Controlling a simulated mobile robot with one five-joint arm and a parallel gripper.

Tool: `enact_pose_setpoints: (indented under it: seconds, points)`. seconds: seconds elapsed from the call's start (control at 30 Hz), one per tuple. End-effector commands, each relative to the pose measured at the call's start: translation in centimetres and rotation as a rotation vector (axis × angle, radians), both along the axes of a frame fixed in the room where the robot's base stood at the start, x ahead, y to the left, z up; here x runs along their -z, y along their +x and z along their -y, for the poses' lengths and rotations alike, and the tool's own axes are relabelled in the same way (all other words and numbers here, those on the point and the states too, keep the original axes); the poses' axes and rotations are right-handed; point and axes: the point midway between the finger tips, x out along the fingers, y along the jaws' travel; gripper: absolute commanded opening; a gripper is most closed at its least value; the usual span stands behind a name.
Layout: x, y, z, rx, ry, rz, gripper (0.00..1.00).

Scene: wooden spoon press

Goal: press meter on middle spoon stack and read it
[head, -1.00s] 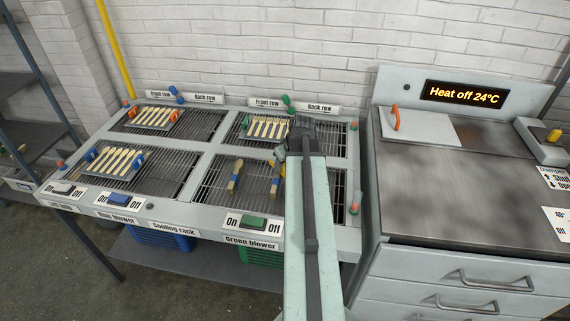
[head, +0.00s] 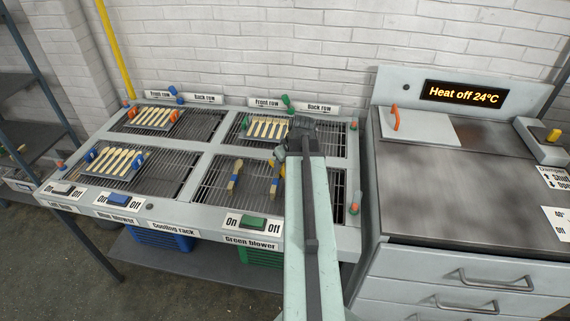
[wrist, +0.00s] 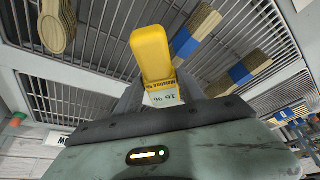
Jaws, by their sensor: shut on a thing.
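My gripper (head: 281,154) is over the front right section of the cooling rack (head: 205,146). In the wrist view it is shut on a yellow meter (wrist: 152,52), with a small pale display (wrist: 163,97). The display shows digits and a percent sign; I cannot read the digits surely. A blue-banded spoon stack (wrist: 186,43) lies just beside the meter's yellow end; I cannot tell whether they touch. Another blue-banded stack (wrist: 242,70) lies farther right. A pile of wooden spoon ends (wrist: 57,25) shows at upper left. The head view shows two banded stacks (head: 234,177); my arm hides part of this section.
Rows of spoons lie in the other sections, such as front left (head: 117,162). The green blower switch (head: 253,222) is on the front rail. A counter (head: 455,180) with a display reading "Heat off 24°C" (head: 464,93) stands to the right.

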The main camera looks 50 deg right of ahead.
Motion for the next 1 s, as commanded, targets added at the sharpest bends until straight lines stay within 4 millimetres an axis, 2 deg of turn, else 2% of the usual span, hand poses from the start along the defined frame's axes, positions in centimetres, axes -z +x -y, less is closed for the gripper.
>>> enact_pose_setpoints:
  seconds: [0.27,1.0]
  points:
    - [-0.2,0.0,-0.1,-0.001,0.001,-0.003,0.00]
    - [-7.0,0.0,-0.1,-0.001,0.001,-0.001,0.00]
